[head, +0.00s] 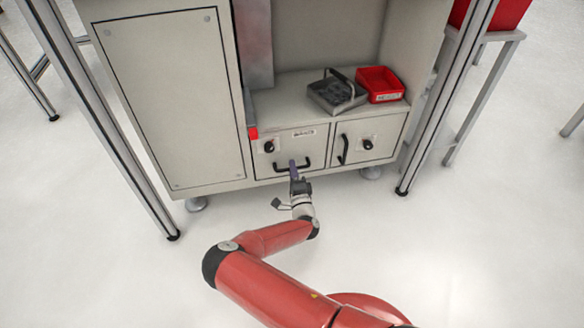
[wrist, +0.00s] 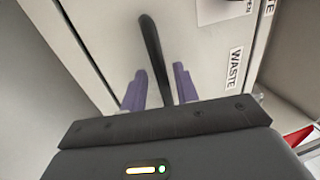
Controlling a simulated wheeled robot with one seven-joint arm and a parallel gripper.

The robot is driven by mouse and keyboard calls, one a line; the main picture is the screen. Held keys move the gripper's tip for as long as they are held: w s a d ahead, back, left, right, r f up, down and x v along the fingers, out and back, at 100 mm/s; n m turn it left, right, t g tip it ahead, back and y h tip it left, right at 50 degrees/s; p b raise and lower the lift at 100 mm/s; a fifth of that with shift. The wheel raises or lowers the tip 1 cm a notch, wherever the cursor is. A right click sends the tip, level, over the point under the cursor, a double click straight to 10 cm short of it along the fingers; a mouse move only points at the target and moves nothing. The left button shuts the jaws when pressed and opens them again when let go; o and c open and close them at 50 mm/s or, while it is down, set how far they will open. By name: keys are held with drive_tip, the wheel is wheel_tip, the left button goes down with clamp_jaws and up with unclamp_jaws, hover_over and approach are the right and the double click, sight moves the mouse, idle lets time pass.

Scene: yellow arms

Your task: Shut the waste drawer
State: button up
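The waste drawer (head: 308,145) is the left of two low fronts in the grey cabinet, with a black knob and a dark bar handle (head: 305,162). Its front looks about flush in the head view; I cannot tell whether a small gap remains. A WASTE label (wrist: 235,68) shows on it in the wrist view. My gripper (head: 293,170) is at the handle. In the wrist view its two purple fingers (wrist: 158,88) stand apart on either side of the dark handle (wrist: 152,50), with gaps between. The handle's near end is hidden behind the gripper body.
A second front (head: 375,140) with a vertical handle is to the right. A grey tray (head: 335,94) and a red bin (head: 380,84) stand on the shelf above. A metal frame post (head: 430,115) rises at the right. The floor in front is clear.

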drive_tip(key=r+v, duration=0.1)
drive_tip(key=v, duration=0.5)
drive_tip(key=shift+s+f+p, duration=0.35)
drive_tip(key=shift+f+p, duration=0.05)
drive_tip(key=shift+f, duration=0.05)
drive_tip(key=shift+r, duration=0.1)
